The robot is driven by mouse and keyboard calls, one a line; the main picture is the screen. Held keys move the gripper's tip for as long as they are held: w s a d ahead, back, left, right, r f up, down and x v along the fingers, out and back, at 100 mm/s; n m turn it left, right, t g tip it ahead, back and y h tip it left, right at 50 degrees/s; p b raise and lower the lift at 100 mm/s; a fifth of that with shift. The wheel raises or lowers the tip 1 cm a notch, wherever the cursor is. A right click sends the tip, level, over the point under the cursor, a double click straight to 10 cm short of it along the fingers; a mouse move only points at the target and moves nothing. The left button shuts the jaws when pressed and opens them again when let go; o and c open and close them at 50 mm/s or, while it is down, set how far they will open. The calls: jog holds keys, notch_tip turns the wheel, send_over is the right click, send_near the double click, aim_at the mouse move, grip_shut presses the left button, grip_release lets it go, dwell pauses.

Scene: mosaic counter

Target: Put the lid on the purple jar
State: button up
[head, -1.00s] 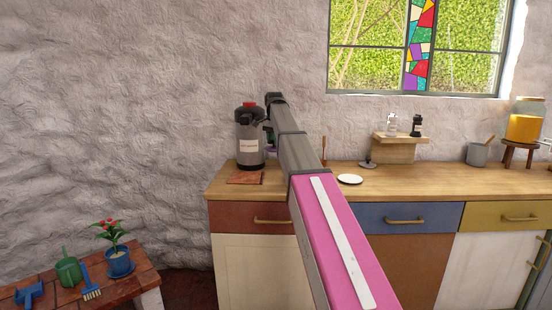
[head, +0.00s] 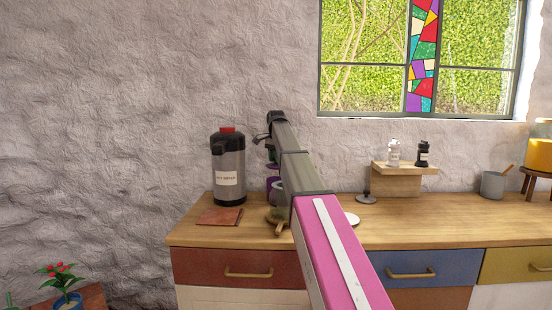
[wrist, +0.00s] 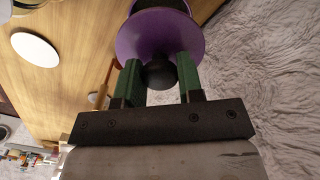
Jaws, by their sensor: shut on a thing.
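My gripper (wrist: 160,78) has its two green fingers shut on the black knob (wrist: 159,75) of a purple lid (wrist: 122,45). In the wrist view the lid is a wide disc just beyond the fingertips. A darker purple shape, seemingly the purple jar (wrist: 160,5), shows past the lid at the top edge. In the head view the purple jar (head: 271,184) stands on the counter, partly hidden by my pink and grey arm. The lid (head: 272,167) shows as a small purple patch above it. I cannot tell whether lid and jar touch.
A black-topped dispenser (head: 229,165) stands close left of the jar, behind a red tile (head: 219,216). A white plate (head: 352,219) lies to the right.

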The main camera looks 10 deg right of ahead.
aim_at(276, 169)
jog(key=shift+f, duration=2.55)
jog(key=shift+f, duration=0.45)
jog(key=o, duration=1.5)
jog(key=shift+r, duration=0.1)
jog(key=shift+r, duration=3.4)
jog(key=shift+s, duration=0.1)
